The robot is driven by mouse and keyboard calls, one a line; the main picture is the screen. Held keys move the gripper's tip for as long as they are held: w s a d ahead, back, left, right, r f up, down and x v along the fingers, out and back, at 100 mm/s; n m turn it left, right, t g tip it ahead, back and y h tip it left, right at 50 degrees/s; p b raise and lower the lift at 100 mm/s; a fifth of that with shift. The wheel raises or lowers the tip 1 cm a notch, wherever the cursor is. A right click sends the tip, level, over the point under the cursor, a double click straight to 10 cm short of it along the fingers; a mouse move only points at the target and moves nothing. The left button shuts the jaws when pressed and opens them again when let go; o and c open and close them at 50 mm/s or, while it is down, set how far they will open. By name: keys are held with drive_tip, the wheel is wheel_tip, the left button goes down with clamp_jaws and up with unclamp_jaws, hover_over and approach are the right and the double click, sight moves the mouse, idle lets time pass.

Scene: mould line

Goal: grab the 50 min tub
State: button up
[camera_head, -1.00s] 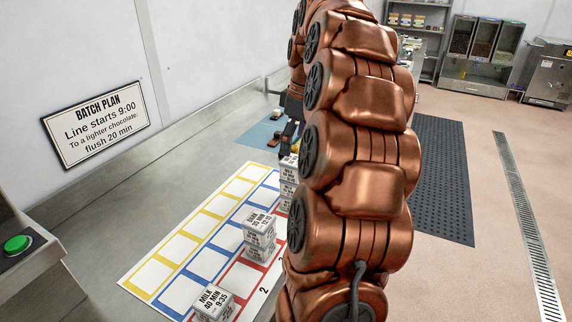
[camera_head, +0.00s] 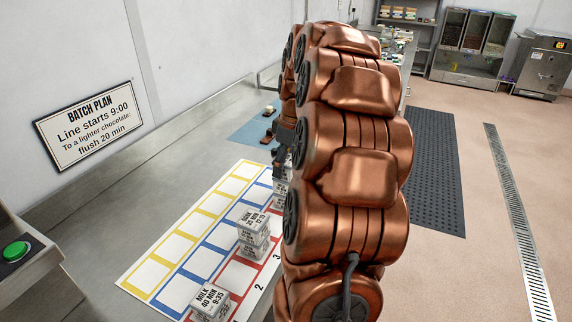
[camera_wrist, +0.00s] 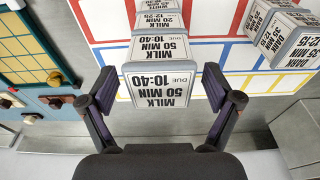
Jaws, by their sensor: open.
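The 50 min tub (camera_wrist: 160,90), labelled MILK 50 MIN DUE 10:40, shows upside down in the wrist view. My gripper (camera_wrist: 159,88) is open, with one finger on each side of this tub and a gap at both sides. Another label reading MILK 50 MIN 10:40 (camera_wrist: 159,48) shows right behind it, and a MILK 20 MIN tub (camera_wrist: 158,20) is beyond. In the head view my arm hides most of this stack, and only a sliver of its tubs (camera_head: 281,190) shows beside the arm.
DARK tubs (camera_head: 253,230) stand stacked on the coloured grid mat (camera_head: 178,248). A MILK 40 MIN tub (camera_head: 211,300) is at the near end. A blue mat (camera_head: 256,134) with small items lies farther back. The bench left of the grid is clear.

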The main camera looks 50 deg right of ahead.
sight(290, 164)
drive_tip(key=shift+f, duration=0.1)
drive_tip(key=c, duration=1.3)
drive_tip(key=shift+r+b, duration=0.75)
drive_tip(key=shift+r, duration=1)
drive_tip(key=shift+s+a+b, duration=0.2)
drive_tip(key=shift+s+a, duration=0.1)
drive_tip(key=shift+s, duration=0.4)
drive_tip(key=shift+s+a+b, duration=0.15)
drive_tip(key=shift+s+a, duration=0.1)
drive_tip(key=shift+s, duration=0.4)
drive_tip(key=s+a+r+b, duration=0.2)
drive_tip(key=s+a+b, duration=0.15)
drive_tip(key=s, duration=0.85)
drive_tip(key=shift+s+a+r+p, duration=0.15)
drive_tip(key=shift+r+p, duration=0.35)
drive_tip(key=shift+r, duration=0.6)
drive_tip(key=shift+w+a+r+p, duration=0.15)
drive_tip(key=shift+r+p, duration=0.4)
drive_tip(key=shift+r, duration=0.5)
drive_tip(key=shift+s+a+r+p, duration=0.15)
drive_tip(key=shift+r+p, duration=0.35)
drive_tip(key=shift+r, duration=0.6)
